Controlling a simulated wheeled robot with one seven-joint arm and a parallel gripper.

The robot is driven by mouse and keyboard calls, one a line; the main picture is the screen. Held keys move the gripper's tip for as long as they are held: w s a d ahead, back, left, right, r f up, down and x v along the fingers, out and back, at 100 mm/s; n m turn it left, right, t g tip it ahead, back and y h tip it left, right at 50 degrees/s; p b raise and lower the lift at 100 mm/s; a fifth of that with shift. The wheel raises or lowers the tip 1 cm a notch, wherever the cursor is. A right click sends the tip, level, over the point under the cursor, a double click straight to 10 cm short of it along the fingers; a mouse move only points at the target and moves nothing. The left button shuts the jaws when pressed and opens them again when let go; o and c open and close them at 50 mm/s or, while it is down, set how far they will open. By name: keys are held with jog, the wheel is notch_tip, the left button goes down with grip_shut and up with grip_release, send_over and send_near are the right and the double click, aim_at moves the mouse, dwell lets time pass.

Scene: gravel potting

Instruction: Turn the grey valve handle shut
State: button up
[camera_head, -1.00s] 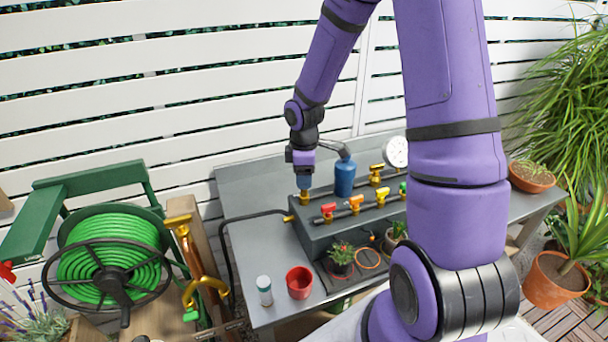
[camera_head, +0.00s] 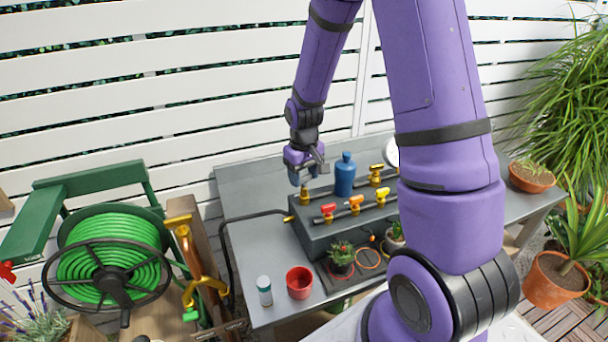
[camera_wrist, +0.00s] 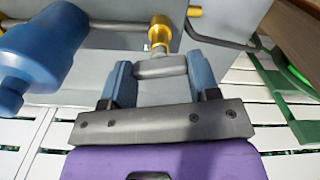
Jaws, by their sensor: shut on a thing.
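The grey valve handle (camera_wrist: 160,68) is a short bar on top of a brass valve stem in the wrist view. My gripper (camera_wrist: 161,75) has its two blue fingers at the two ends of the bar, shut on it. In the head view my gripper (camera_head: 309,178) is tilted just above the brass valve (camera_head: 304,196) at the left end of the grey manifold box (camera_head: 313,236). The handle is hard to make out there, partly hidden by my gripper.
A blue bottle (camera_head: 345,176) stands close to the right of my gripper. Red (camera_head: 328,210), orange (camera_head: 355,202) and yellow (camera_head: 376,172) valve handles are on the box. A red pot (camera_head: 299,283) and white jar (camera_head: 264,290) stand at the bench front.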

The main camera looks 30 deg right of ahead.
aim_at(304, 176)
jog(key=shift+m, duration=1.4)
jog(key=o, duration=0.9)
jog(key=shift+r, duration=0.15)
notch_tip(304, 176, up, 11)
jog(key=shift+f, duration=0.2)
